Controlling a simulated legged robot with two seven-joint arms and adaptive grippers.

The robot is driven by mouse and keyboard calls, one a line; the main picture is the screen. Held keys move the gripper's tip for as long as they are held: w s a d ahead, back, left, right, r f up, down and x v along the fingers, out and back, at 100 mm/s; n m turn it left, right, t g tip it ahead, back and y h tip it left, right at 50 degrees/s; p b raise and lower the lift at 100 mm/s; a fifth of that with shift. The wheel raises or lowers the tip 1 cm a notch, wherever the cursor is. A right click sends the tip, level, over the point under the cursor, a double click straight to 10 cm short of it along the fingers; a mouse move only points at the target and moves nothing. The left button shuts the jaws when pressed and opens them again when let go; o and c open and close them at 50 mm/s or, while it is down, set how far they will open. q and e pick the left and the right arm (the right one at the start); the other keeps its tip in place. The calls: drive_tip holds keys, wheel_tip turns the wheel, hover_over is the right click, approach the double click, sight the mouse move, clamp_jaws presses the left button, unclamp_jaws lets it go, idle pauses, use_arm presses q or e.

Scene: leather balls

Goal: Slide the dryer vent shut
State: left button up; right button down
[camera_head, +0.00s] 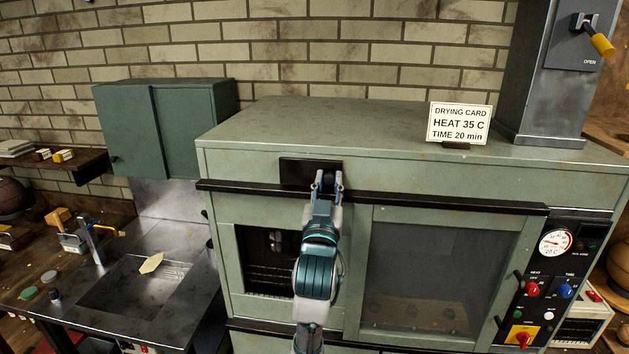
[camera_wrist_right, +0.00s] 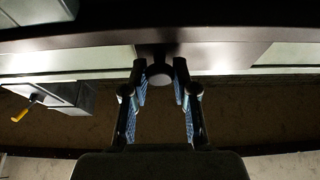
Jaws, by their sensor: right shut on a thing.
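The dryer (camera_head: 330,118) is a large grey-green cabinet against the brick wall. A dark vent plate (camera_head: 296,172) sits high on its front, just above a long black rail (camera_head: 450,203). My right gripper (camera_head: 327,181) is at the right part of this plate. In the right wrist view its fingers (camera_wrist_right: 161,92) are closed around a round dark knob (camera_wrist_right: 160,75) on the dark plate (camera_wrist_right: 158,51). The gripper hides part of the plate in the head view, and any vent opening behind it cannot be made out. My left gripper is out of view.
A drying card (camera_head: 459,123) stands on the dryer top, near a grey duct (camera_head: 545,90) with a yellow-handled lever (camera_head: 601,44). The control panel (camera_head: 548,285) is at the right. A metal sink (camera_head: 135,284) and green cabinet (camera_head: 165,130) are at the left.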

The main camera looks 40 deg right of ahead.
drive_tip(key=c, duration=1.1)
unclamp_jaws()
drive_tip(key=shift+s, duration=0.1)
drive_tip(key=shift+o, duration=0.9)
drive_tip(key=shift+s+d, duration=0.15)
drive_tip(key=shift+d, duration=0.05)
drive_tip(key=shift+a+f, duration=0.15)
drive_tip(key=shift+a, duration=0.1)
drive_tip(key=v, duration=1.1)
drive_tip(key=shift+s+a, duration=0.2)
drive_tip(key=shift+s, duration=0.05)
drive_tip(key=shift+d+f, duration=0.1)
drive_tip(key=shift+f, duration=0.1)
